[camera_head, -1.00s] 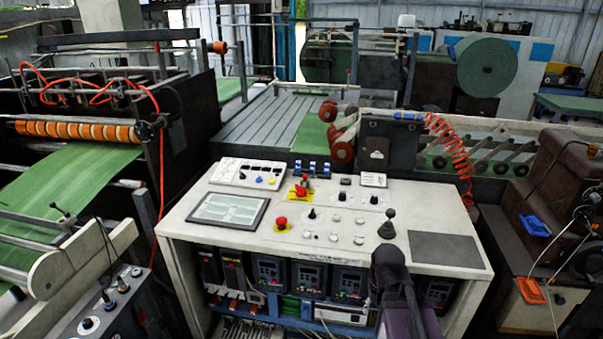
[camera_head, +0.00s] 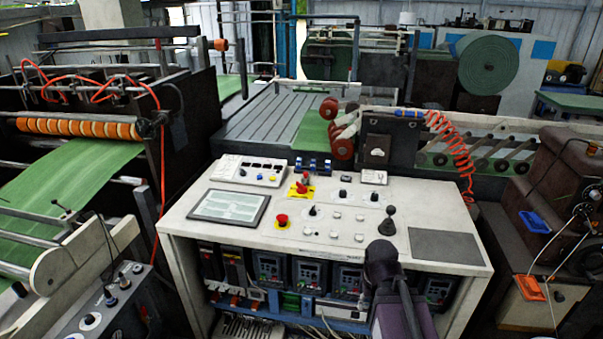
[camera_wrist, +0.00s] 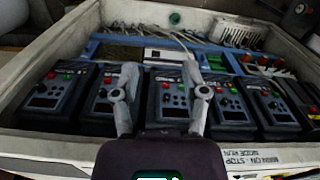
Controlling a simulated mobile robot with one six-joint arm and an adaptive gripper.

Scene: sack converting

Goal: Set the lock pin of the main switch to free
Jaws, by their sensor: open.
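A red rotary handle on a yellow plate (camera_head: 302,187), which looks like the main switch, sits at the back middle of the white control desk (camera_head: 400,262). Its lock pin is too small to make out. In the wrist view my gripper (camera_wrist: 160,82) is open and empty, its two grey fingers apart. It faces the open front of the cabinet, with several dark drive units (camera_wrist: 172,104) behind the fingers. In the head view only my dark arm shows at the desk's front right; the fingers are hidden there. The main switch is not in the wrist view.
A black joystick (camera_head: 388,222) rises at the desk's right. A screen (camera_head: 229,205) lies at left, and a dark flat pad (camera_head: 446,246) at right. A coiled orange hose (camera_head: 455,150) hangs behind.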

